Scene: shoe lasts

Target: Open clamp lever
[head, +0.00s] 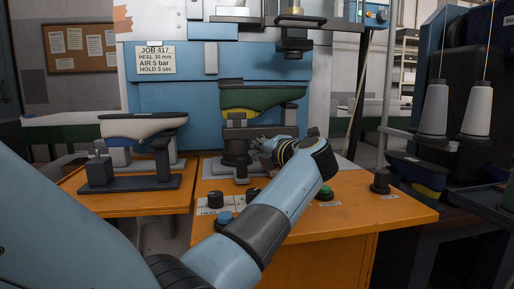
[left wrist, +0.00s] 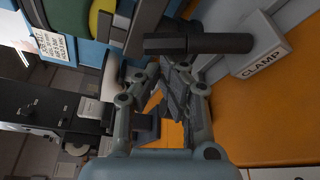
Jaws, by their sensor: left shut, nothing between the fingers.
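My left gripper (head: 262,146) is shut and empty beside the last stand (head: 236,150) on the orange table. A green and yellow shoe last (head: 262,97) sits on that stand, under the blue press. In the left wrist view, a dark lever-like bar (left wrist: 195,43) lies just beyond my shut fingertips (left wrist: 176,78). It looks close to them, but I cannot tell whether they touch. A grey block marked CLAMP (left wrist: 262,58) is beside the bar. In the head view I cannot make out the lever clearly near my gripper and forearm. My right gripper is not in view.
The blue press (head: 180,85) has a head (head: 292,40) hanging above the last. Knobs (head: 215,199) and a green button (head: 325,193) are on the orange table (head: 360,215). Thread cones (head: 434,108) stand at right.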

